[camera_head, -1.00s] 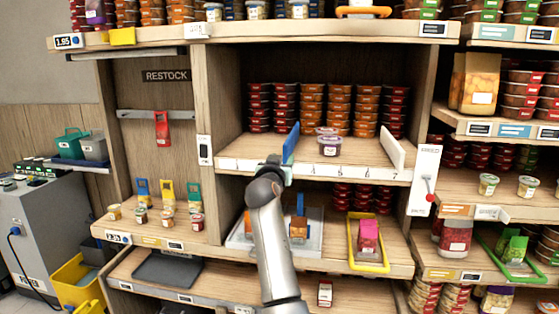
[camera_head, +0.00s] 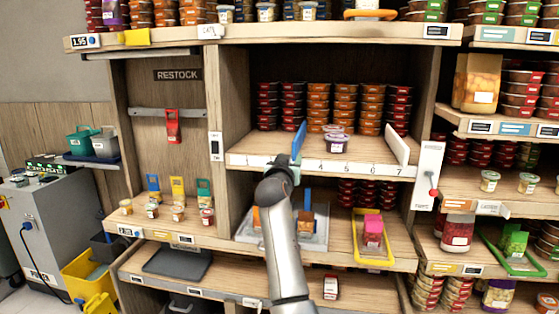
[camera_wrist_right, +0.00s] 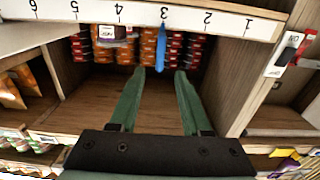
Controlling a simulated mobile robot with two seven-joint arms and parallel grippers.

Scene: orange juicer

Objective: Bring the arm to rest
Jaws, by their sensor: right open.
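My right arm (camera_head: 283,240) comes up from the bottom of the head view, and its gripper (camera_head: 285,160) is near the front edge of the numbered shelf (camera_head: 340,166), by the blue divider (camera_head: 299,139). The gripper is small and partly hidden by the wrist there. In the right wrist view, two green fingers (camera_wrist_right: 160,75) stand apart with nothing between them. That view is upside down; the blue divider (camera_wrist_right: 161,48) and stacked cups show beyond the fingertips. My left gripper is in neither view.
A purple-lidded cup (camera_head: 338,143) stands on the numbered shelf, with a white divider (camera_head: 396,145) to its right. Below are a yellow tray (camera_head: 375,262) with a pink-topped item and a grey tray (camera_head: 310,243). A red-handled switch panel (camera_head: 428,175) is at the right post.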

